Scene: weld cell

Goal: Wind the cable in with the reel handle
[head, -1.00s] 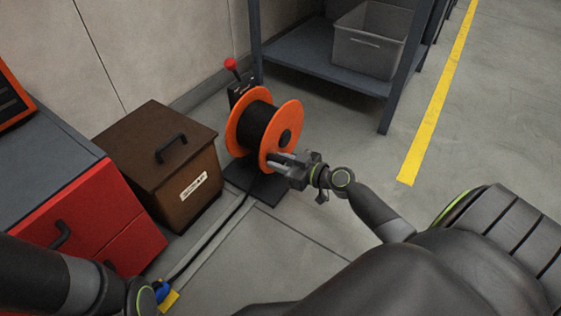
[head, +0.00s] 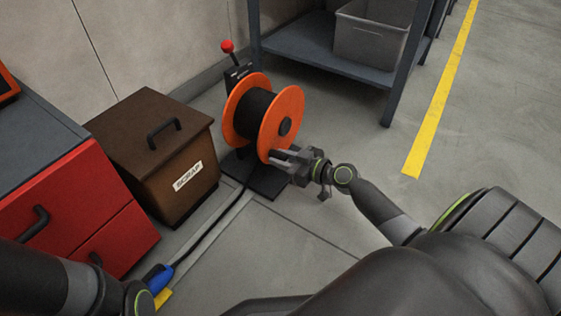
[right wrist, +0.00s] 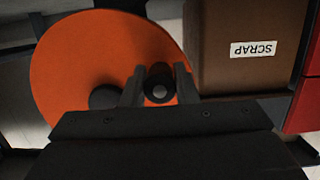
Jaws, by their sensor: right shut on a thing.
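The orange cable reel (head: 282,112) stands on a dark base on the floor, with black cable wound on its drum (head: 255,103). My right gripper (head: 277,157) is at the lower part of the reel's near flange, shut on the reel handle. In the right wrist view the round end of the handle (right wrist: 159,88) sits between the two fingers, in front of the orange flange (right wrist: 90,60). The black cable (head: 208,236) runs from the reel along the floor to a blue end piece (head: 158,277), partly hidden by my left arm. My left gripper is out of view.
A brown scrap box (head: 150,150) and a red cabinet (head: 70,210) stand left of the reel. A red-knobbed lever (head: 227,47) rises behind it. A shelf (head: 320,52) with a grey bin (head: 375,38) is behind right. A yellow piece (head: 162,298) lies by the blue end.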

